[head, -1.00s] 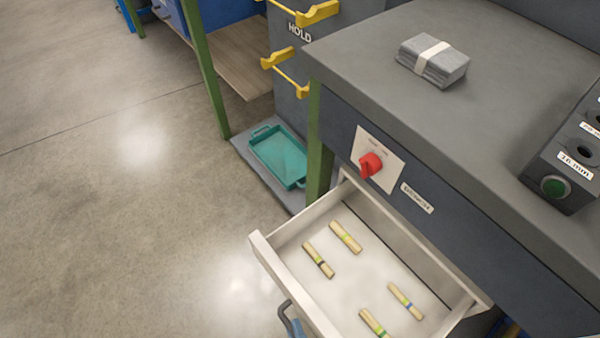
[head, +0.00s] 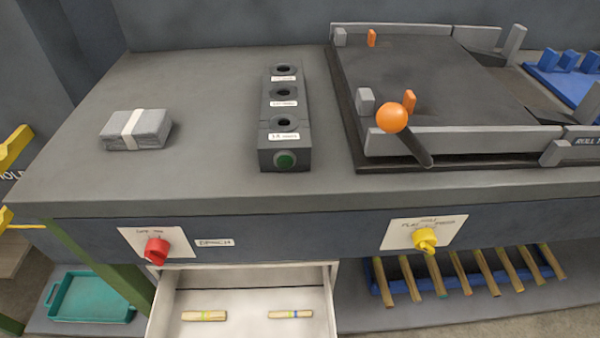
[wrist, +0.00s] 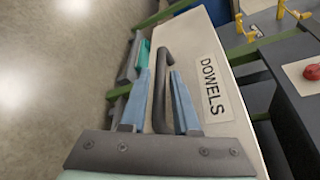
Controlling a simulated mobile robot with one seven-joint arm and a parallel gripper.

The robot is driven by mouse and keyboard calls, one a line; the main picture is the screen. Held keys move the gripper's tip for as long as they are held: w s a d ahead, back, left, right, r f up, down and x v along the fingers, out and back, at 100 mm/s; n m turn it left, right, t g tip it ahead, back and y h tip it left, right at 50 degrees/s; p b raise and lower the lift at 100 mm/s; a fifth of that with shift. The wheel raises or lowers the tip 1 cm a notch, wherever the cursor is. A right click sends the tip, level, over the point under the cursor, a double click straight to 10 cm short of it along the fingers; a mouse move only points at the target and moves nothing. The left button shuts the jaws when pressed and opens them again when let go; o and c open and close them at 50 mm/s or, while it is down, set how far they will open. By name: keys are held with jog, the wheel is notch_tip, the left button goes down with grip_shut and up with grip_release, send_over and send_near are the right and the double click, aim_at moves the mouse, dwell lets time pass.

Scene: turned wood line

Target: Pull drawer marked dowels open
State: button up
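The drawer (head: 245,299) under the bench is pulled out in the head view, with two banded dowels (head: 204,316) showing on its white floor. Its front is cut off below that view. In the wrist view the drawer front (wrist: 205,48) carries a label reading DOWELS (wrist: 211,87) and a dark bar handle (wrist: 160,85). My gripper (wrist: 160,88) has its two blue fingers on either side of the handle. They look apart, with gaps between them and the bar, so it seems open around the handle. The gripper is out of the head view.
A red knob (head: 156,250) sits above the drawer and a yellow knob (head: 425,240) farther right. A teal tray (head: 92,297) lies low at left. A grey bundle (head: 137,130) lies on the bench.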

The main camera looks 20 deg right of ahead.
jog(key=v, duration=1.2)
jog(key=shift+p, duration=0.45)
